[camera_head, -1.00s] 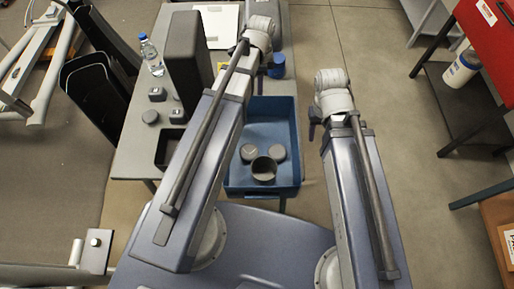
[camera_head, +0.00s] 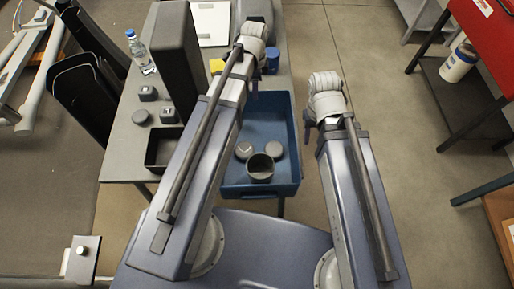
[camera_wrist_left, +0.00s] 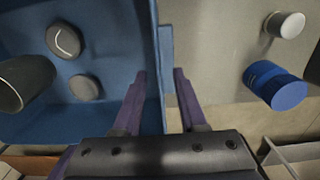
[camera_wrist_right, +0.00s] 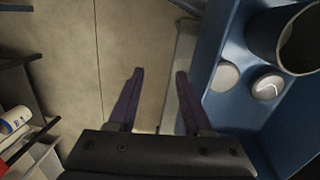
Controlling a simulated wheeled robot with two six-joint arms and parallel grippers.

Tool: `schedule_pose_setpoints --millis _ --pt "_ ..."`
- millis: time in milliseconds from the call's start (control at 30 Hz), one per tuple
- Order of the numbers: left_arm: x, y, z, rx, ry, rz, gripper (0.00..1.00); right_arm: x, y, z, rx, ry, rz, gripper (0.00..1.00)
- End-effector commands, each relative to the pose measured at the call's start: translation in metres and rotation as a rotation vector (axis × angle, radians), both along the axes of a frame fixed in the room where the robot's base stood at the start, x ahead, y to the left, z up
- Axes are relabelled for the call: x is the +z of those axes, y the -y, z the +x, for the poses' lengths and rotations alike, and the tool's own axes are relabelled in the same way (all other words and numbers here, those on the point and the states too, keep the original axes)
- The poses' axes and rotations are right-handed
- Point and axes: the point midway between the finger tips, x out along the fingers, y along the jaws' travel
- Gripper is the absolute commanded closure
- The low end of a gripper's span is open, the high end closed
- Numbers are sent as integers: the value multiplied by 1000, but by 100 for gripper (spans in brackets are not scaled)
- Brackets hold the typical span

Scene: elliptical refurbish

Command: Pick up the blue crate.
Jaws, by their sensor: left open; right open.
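The blue crate (camera_head: 292,150) sits at the right end of the grey table in the head view, holding two grey discs and a grey cup (camera_head: 261,167). My left gripper (camera_wrist_left: 160,74) is open at the crate's far side. In the left wrist view the crate's wall (camera_wrist_left: 165,50) runs between its fingertips; I cannot tell how deep it sits. My right gripper (camera_wrist_right: 160,74) is open beside the crate's right side. In the right wrist view the crate (camera_wrist_right: 222,45) lies right of both fingertips, apart from them. In the head view the wrists partly hide both grippers.
A blue cylinder (camera_wrist_left: 280,88) and a small grey cylinder (camera_wrist_left: 285,24) stand on the table beyond the crate. A bottle (camera_head: 139,52), a tall dark box (camera_head: 176,62) and a black tray (camera_head: 163,150) stand left. Floor right of the crate is clear.

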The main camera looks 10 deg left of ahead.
Motion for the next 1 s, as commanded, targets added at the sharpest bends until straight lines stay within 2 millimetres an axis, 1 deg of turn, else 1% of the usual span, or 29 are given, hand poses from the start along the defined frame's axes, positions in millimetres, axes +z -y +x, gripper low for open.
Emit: schedule_pose_setpoints --millis 33,167,233,467,833,1000 --pt "-14 1 -1 0 0 0 59 -14 0 0 0 0 0 50" --pt "-27 1 0 0 0 0 59 -27 0 0 0 0 0 50" --pt "-29 1 0 1 0 0 59 -29 0 0 0 0 0 50" --pt "-27 1 0 1 0 0 59 -27 0 0 0 0 0 50" --pt "-27 1 0 1 0 0 99 -27 0 0 0 0 0 50" --pt "-27 1 0 1 0 0 100 -27 0 0 0 0 0 50"
